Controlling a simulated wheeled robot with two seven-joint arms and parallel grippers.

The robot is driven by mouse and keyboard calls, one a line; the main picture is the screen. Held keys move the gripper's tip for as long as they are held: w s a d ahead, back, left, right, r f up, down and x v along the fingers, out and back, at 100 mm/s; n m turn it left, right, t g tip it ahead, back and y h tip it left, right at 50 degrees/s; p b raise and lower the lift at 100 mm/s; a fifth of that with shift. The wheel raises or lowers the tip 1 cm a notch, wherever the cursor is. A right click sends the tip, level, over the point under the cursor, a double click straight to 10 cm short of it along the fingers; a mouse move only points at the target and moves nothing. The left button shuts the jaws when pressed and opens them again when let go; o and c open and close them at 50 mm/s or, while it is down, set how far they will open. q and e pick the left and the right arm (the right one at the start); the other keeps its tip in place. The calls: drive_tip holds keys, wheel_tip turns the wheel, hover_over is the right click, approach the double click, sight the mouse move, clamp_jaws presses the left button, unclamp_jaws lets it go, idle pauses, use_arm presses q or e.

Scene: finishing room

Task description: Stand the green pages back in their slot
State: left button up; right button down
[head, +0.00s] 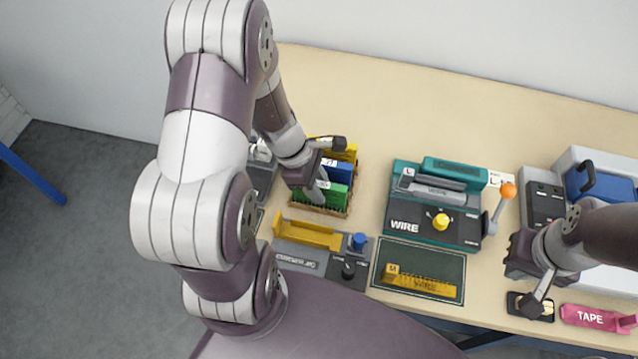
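The green pages (335,199) are at the front of a wooden slotted rack (318,209), in front of the blue pages (340,172) and the yellow pages (347,153). They look upright, but whether they sit fully down in the slot cannot be told. My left gripper (318,192) points down over the left part of the green pages, its grey fingertips at or touching them. The fingers overlap in this view, so their gap is hidden.
A grey machine with a yellow tray (307,232) stands just in front of the rack. A teal WIRE machine (433,217) is to the right, with a dark green mat (394,267) before it. A pink TAPE piece (590,317) lies front right. The back of the table is clear.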

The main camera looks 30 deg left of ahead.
use_arm(q)
drive_tip(key=p+v, duration=0.9)
drive_tip(key=v, duration=0.1)
drive_tip(key=shift+a+r, duration=0.1)
drive_tip(key=shift+r, duration=0.2)
idle(0.7)
drive_tip(key=s+d+r+m+y+b, duration=0.1)
drive_tip(key=d+r+m+y, duration=0.1)
drive_tip(key=m, duration=0.8)
drive_tip(key=s+d+r+m+y+b, duration=0.1)
drive_tip(key=d+r+m, duration=0.3)
drive_tip(key=m, duration=0.6)
wheel_tip(320, 180, up, 2)
drive_tip(key=shift+s+d+r+m+y, duration=0.15)
drive_tip(key=shift+s+m+y, duration=0.25)
drive_tip(key=shift+s+y, duration=0.25)
drive_tip(key=shift+d, duration=0.15)
